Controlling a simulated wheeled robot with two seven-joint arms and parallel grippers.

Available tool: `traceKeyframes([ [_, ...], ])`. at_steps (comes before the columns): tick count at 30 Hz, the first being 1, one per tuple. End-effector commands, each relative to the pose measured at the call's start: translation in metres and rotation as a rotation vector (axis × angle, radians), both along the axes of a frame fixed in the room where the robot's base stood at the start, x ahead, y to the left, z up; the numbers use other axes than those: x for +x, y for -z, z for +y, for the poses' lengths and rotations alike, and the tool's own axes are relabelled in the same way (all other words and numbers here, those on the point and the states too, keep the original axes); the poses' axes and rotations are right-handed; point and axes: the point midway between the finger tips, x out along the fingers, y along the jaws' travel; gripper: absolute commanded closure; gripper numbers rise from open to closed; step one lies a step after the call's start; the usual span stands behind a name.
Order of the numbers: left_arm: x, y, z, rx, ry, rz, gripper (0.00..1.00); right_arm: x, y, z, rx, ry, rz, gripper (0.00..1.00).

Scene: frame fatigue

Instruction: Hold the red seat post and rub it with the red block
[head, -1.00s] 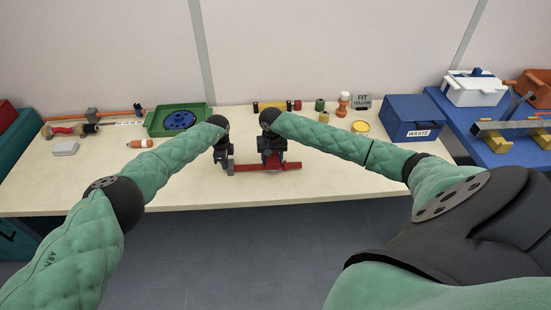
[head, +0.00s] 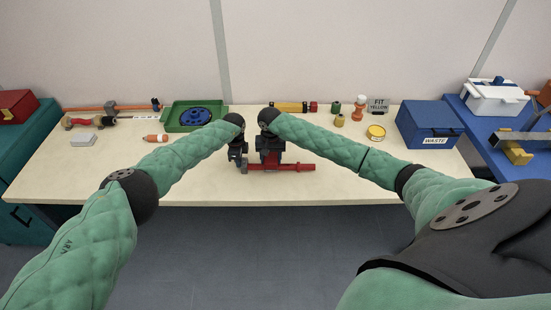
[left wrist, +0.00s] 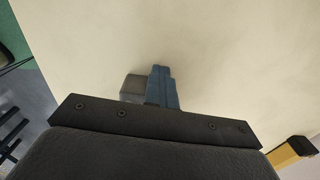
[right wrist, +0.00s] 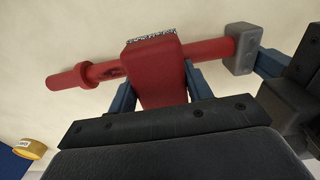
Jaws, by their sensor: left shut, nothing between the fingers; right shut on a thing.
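The red seat post (head: 300,167) runs crosswise in front of my grippers, near the table's front edge. It shows in the right wrist view (right wrist: 100,72) with a grey block-shaped end (right wrist: 242,48). My right gripper (right wrist: 160,90) is shut on the red block (right wrist: 158,75), which lies across the post and seems to touch it. My left gripper (left wrist: 162,88) is shut with nothing between its fingers. Its blue fingers are beside the grey end (left wrist: 133,88); I cannot tell whether they touch. In the head view, the left gripper (head: 243,168) is at the post's left end.
A green tray (head: 172,127) with a blue disc stands at the back left. A blue waste box (head: 428,120) stands at the right, with a yellow tin (head: 376,133) beside it. An orange-and-white bottle (head: 155,138) lies left. The table's front middle is mostly clear.

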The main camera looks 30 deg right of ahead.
Motion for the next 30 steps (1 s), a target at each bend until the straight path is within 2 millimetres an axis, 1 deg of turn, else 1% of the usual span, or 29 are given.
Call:
traceKeyframes([
  [9,0.0,0.0,0.0,0.0,0.0,0.0,1.0,0.001,0.0,0.002,0.001,-0.001,0.001,0.68],
  [13,0.0,0.0,0.0,0.0,0.0,0.0,1.0,0.001,-0.003,0.002,0.001,-0.001,-0.001,0.68],
  [30,0.0,0.0,0.0,0.0,0.0,0.0,1.0,0.001,-0.048,0.002,0.002,-0.001,-0.001,0.68],
])
